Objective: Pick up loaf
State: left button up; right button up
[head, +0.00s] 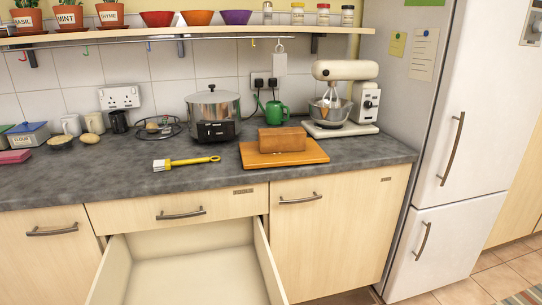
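The loaf (282,139) is a brown, box-shaped block. It lies on an orange-brown wooden board (299,157) on the grey counter, right of the picture's middle. Its front and top are in plain view. Neither of my grippers shows in the head view, so I cannot see where they are.
A yellow-handled brush (190,162) lies left of the board. A slow cooker (213,115), a green watering can (275,115) and a stand mixer (342,95) stand behind. An empty drawer (190,275) is open below the counter (110,175). A fridge (455,150) stands at the right.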

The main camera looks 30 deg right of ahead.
aim_at(273, 140)
jog(key=z, duration=1.8)
jog(key=i+l+z, duration=0.15)
jog(key=z, duration=0.2)
jog(key=i+z, duration=0.75)
jog(key=i+l+u, duration=0.1)
jog(key=i+u, duration=0.15)
jog(key=i, duration=0.25)
jog(key=i+l+u, duration=0.25)
jog(key=i, duration=0.2)
jog(key=i+j+u, duration=0.1)
jog(key=i+u, duration=0.15)
jog(key=u, duration=0.15)
jog(key=i+u, duration=0.6)
jog(key=u, duration=1.7)
